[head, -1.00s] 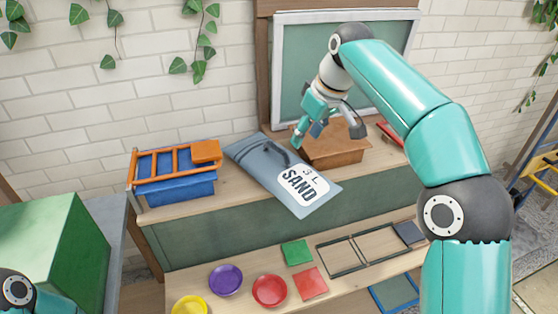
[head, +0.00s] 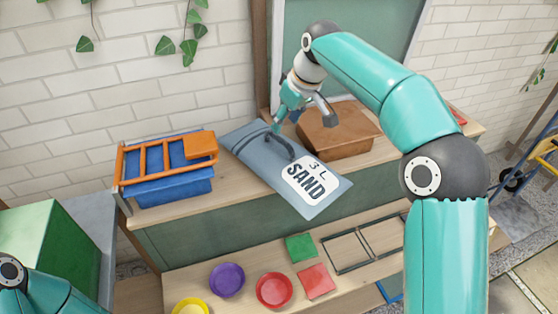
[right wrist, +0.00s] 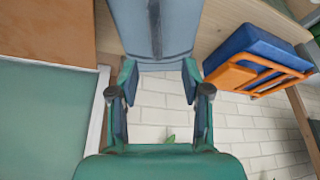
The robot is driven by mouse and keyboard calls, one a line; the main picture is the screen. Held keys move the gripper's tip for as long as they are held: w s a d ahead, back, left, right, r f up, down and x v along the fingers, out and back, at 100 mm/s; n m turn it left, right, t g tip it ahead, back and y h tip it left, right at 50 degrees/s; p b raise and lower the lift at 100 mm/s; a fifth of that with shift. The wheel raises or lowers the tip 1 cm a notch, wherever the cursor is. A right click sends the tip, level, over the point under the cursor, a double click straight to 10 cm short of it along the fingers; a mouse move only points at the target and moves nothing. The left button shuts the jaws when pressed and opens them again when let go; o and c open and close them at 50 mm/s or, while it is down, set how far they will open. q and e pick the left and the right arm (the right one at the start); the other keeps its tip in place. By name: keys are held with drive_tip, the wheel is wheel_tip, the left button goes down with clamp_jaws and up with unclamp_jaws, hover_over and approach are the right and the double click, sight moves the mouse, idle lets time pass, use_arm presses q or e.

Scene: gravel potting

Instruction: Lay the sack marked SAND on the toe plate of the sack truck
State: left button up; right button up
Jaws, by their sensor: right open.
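The blue-grey sack (head: 258,160) marked "3 L SAND" lies on the wooden shelf, its dark handle toward the far end and its label toward the front. My right gripper (head: 285,122) is open and empty near the handle; contact cannot be told. In the right wrist view, the open fingers (right wrist: 158,82) point toward the sack (right wrist: 158,25), whose end shows between them at the top. The sack truck (head: 515,180), yellow and blue with a dark wheel, stands at the right edge, partly cut off. A grey plate (head: 518,212) shows low beside it. My left gripper is out of view.
A brown block (head: 340,133) sits right of the sack. A blue bin (head: 165,192) with an orange rack (head: 150,160) stands left of it. Bowls and coloured tiles lie on the lower bench (head: 245,262). A green box (head: 40,245) stands at left.

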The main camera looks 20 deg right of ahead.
sight(280, 137)
drive_tip(key=x, duration=0.9)
drive_tip(key=shift+d+f+p, duration=0.1)
drive_tip(key=shift+d+p, duration=0.15)
drive_tip(key=shift+p, duration=0.15)
clamp_jaws()
drive_tip(key=shift+w+r, duration=0.15)
drive_tip(key=shift+r, duration=0.3)
drive_tip(key=shift+w+d+f, duration=0.1)
